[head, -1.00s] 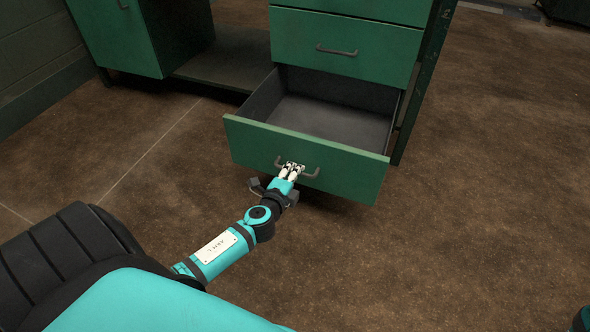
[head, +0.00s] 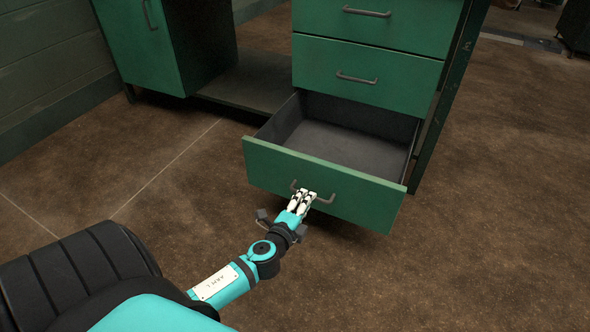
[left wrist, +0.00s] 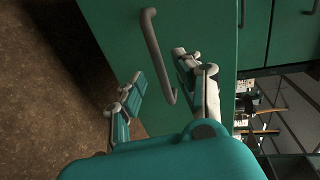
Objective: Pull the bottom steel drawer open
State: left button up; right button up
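The bottom steel drawer (head: 322,184) has a green front and stands pulled out from the cabinet, its grey inside (head: 345,140) empty. Its dark bar handle (head: 327,199) is on the front; the handle also shows in the left wrist view (left wrist: 154,48). My left gripper (head: 302,202) is at the handle in the head view. In the left wrist view my left gripper (left wrist: 163,86) has its fingers apart, with the lower part of the handle between them and not clamped. My right gripper is not in view.
Two shut drawers (head: 366,75) are above the open one. A green cupboard (head: 150,45) stands at the left, with a low shelf (head: 245,82) between it and the drawers. The brown floor (head: 500,200) to the right is clear.

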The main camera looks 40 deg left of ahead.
pick_arm(q)
jog(key=v, duration=0.8)
jog(key=shift+s, duration=0.1)
